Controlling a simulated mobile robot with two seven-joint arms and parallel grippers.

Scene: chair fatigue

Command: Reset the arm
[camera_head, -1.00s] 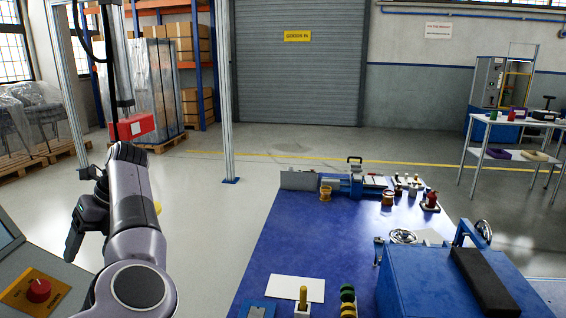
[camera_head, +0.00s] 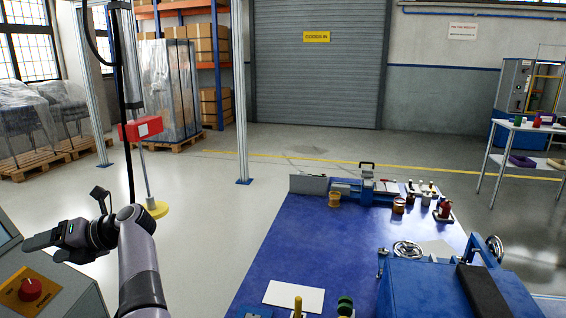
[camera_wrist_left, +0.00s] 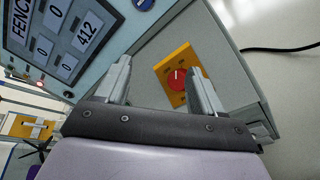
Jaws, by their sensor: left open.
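The rig's arm shows in the head view as a red block (camera_head: 141,129) on a dark upright, with a thin rod below it ending in a yellow disc (camera_head: 152,210). A grey console (camera_head: 62,284) stands at the lower left, with a red knob (camera_head: 31,289) on a yellow plate. My left gripper (camera_head: 38,243) is above the console, pointing left. In the left wrist view my gripper (camera_wrist_left: 160,72) is open and empty, and the red knob (camera_wrist_left: 177,79) appears between its fingers, apart from them. A display with numbers, including 412, is beside it. My right gripper is not in view.
A blue-topped table (camera_head: 300,235) with a clamp fixture, small parts and a blue machine (camera_head: 440,290) fills the lower right. Metal posts (camera_head: 241,100) frame the rig. Wrapped chairs (camera_head: 28,115) stand on pallets behind it. Grey floor is open between rig and table.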

